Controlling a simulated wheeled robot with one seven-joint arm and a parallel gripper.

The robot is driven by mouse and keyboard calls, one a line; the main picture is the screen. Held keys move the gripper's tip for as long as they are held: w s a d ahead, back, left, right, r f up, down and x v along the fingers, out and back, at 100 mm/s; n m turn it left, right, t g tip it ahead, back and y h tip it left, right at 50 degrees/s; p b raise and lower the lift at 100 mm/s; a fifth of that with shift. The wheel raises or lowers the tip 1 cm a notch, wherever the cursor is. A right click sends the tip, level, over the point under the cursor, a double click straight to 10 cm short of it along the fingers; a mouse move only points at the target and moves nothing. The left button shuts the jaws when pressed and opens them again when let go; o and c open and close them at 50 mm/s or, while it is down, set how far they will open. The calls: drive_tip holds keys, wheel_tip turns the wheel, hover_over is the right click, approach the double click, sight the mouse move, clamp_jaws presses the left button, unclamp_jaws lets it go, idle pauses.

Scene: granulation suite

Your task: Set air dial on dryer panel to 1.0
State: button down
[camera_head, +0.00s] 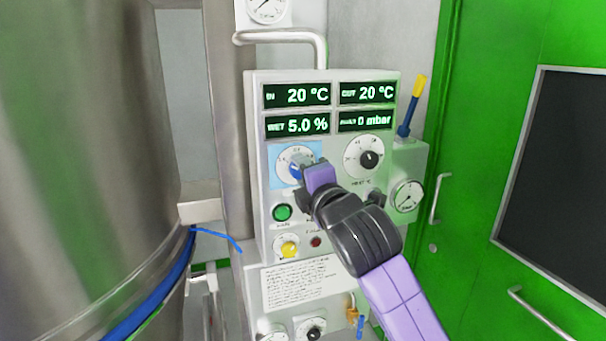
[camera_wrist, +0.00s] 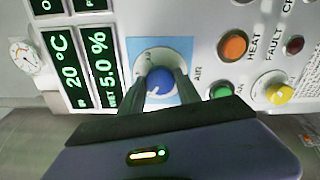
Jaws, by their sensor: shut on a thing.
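The dryer panel (camera_head: 334,215) is a pale box with several controls. Its air dial (camera_head: 284,167) has a white scale on a light blue square and a blue knob. My gripper (camera_head: 300,169) reaches it from the lower right and covers part of the scale. In the wrist view the blue knob (camera_wrist: 160,80) sits between the two dark fingers of my gripper (camera_wrist: 162,88), which are shut on it from both sides. A pale pointer mark shows on the knob, but I cannot read the scale value it points to.
The heat dial (camera_head: 368,157) is just right of the air dial. Below are a green button (camera_head: 283,212) and a yellow knob (camera_head: 289,249). The displays (camera_head: 297,124) read 20 °C twice, 5.0 % and 0 mbar. A steel vessel (camera_head: 80,130) stands left, a green door (camera_head: 465,150) right.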

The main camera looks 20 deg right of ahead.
drive_tip(key=shift+a+n, duration=0.1)
drive_tip(key=shift+n, duration=0.3)
drive_tip(key=c, duration=0.9)
unclamp_jaws()
drive_tip(key=shift+o, duration=0.2)
drive_tip(key=shift+s, duration=0.1)
drive_tip(key=s+b, duration=0.2)
drive_tip(key=s, duration=0.5)
drive_tip(key=shift+s, duration=0.3)
